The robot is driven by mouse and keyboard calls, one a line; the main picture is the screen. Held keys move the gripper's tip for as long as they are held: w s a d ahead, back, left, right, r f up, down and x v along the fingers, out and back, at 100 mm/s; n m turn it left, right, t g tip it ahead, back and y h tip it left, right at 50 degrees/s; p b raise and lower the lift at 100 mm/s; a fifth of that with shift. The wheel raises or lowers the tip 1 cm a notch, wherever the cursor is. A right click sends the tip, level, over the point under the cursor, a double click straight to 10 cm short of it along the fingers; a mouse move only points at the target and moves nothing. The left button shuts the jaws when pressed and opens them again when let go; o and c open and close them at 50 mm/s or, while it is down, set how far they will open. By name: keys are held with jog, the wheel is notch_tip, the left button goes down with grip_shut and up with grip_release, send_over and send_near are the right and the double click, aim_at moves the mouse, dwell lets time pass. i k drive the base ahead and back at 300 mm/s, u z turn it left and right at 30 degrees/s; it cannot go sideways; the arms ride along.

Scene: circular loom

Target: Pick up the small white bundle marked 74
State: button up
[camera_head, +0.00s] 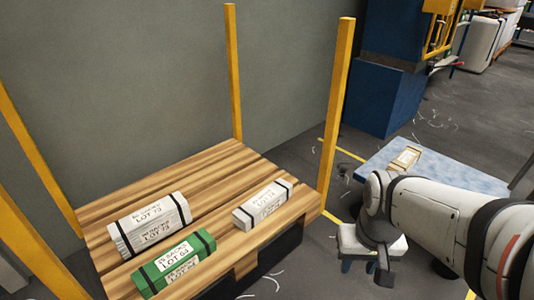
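A small white bundle (263,204) with dark straps lies at the right of the wooden pallet (212,165). Its label shows LOT and a number that I cannot read surely. A larger white bundle (150,223), seemingly marked LOT 73, lies at the pallet's left. A green bundle (174,264) with a white label lies at the front. My gripper (358,267) hangs right of the pallet, apart from all bundles. Its two fingers appear spread with nothing between them, though the arm partly hides it.
A light blue table (452,176) at the right bears a small tan bundle (405,158). A blue machine (385,75) stands behind. White scraps lie on the floor.

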aim_at(248, 216)
jog(key=z, duration=0.15)
jog(key=i, duration=0.85)
jog(key=u, duration=0.05)
